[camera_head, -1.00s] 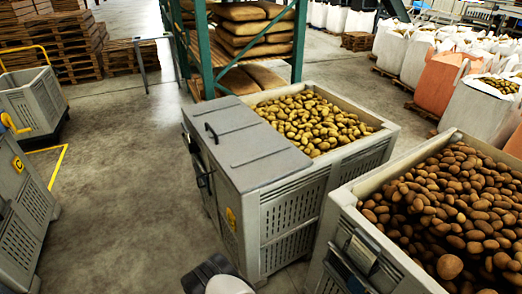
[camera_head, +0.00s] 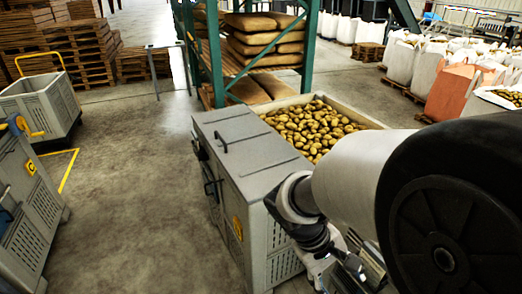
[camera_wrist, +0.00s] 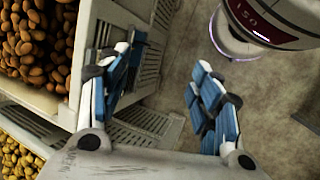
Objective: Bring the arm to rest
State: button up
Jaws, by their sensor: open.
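My gripper (camera_wrist: 168,62) is open in the wrist view. Its two blue-padded fingers stand apart with nothing between them. The bare floor shows beyond the gap. The left finger is in front of the slatted wall of a grey crate (camera_wrist: 150,45); I cannot tell whether they touch. In the head view my arm reaches in from the right, over the front right part of the lidded grey crate (camera_head: 225,150). The fingers are not clear there.
Brown potatoes (camera_wrist: 35,40) lie at the upper left of the wrist view. A green rack (camera_head: 215,50) with sacks stands behind. Grey bins (camera_head: 40,100) stand at the left. The floor (camera_head: 130,190) between is clear.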

jog(key=s+a+r+m+t+y, duration=0.2)
jog(key=s+r+m+t+y, duration=0.3)
jog(key=s+r, duration=0.4)
jog(key=shift+a+r+t+y, duration=0.35)
jog(key=shift+r+t, duration=0.25)
jog(key=shift+r, duration=0.9)
dwell(1.3)
